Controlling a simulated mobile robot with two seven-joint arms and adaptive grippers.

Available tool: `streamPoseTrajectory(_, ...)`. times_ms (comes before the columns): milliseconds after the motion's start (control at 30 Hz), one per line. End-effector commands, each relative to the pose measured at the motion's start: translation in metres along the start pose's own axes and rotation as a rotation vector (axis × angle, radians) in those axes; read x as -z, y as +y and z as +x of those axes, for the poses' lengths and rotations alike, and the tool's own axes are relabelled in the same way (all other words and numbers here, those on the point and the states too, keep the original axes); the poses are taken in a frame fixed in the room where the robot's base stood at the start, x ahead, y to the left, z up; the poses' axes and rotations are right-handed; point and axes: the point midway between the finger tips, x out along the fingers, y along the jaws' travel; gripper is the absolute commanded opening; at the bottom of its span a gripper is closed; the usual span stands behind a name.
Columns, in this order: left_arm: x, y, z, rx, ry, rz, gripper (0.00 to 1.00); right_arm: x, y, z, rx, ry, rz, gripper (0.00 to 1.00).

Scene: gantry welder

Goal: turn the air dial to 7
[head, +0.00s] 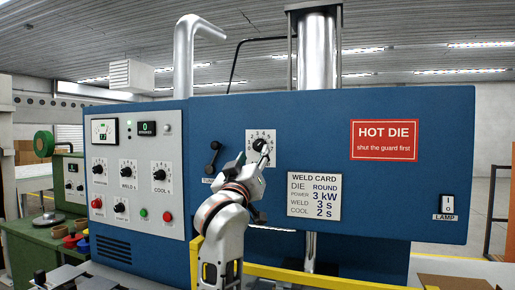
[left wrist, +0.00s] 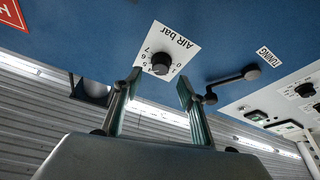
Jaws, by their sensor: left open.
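The air dial is a black round knob (head: 260,145) on a white numbered plate (head: 250,134) on the blue machine front. In the left wrist view the knob (left wrist: 161,63) and its plate marked "AIR bar" (left wrist: 172,45) appear upside down. My left gripper (head: 254,157) is in front of the dial and hides part of the plate. In the left wrist view my left gripper (left wrist: 158,78) is open, with the knob seen just beyond the gap between its fingertips. I cannot tell whether they touch it, or which number the knob points to. My right gripper is out of view.
A black tuning lever (head: 212,157) sits close left of the dial. The weld card (head: 314,195) and red HOT DIE sign (head: 384,140) are flat on the panel to the right. A grey control panel (head: 140,172) stands left. A yellow rail (head: 320,277) crosses low in front.

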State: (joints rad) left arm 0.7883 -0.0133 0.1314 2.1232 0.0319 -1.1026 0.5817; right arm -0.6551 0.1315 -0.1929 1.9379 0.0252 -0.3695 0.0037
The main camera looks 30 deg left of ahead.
Motion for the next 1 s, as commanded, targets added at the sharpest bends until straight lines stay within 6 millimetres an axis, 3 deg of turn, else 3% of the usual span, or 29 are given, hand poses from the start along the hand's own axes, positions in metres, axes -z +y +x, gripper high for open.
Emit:
streamPoseTrajectory(100,0.001,0.000,0.021,0.001,-0.001,0.003,0.41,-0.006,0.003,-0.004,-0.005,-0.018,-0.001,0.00)
streamPoseTrajectory(300,0.001,0.000,0.044,0.001,-0.001,0.002,0.41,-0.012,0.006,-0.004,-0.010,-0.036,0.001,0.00)
streamPoseTrajectory(667,0.000,0.000,0.051,0.001,0.000,0.001,0.41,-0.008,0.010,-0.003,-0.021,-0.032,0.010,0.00)
streamPoseTrajectory(700,0.000,0.000,0.051,0.001,0.000,0.001,0.38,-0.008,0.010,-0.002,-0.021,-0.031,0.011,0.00)
streamPoseTrajectory(833,0.000,0.000,0.050,0.000,0.000,0.001,0.05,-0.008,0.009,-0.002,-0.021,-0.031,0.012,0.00)
streamPoseTrajectory(1000,0.000,0.000,0.050,0.000,0.000,0.002,0.03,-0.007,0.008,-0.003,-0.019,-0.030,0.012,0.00)
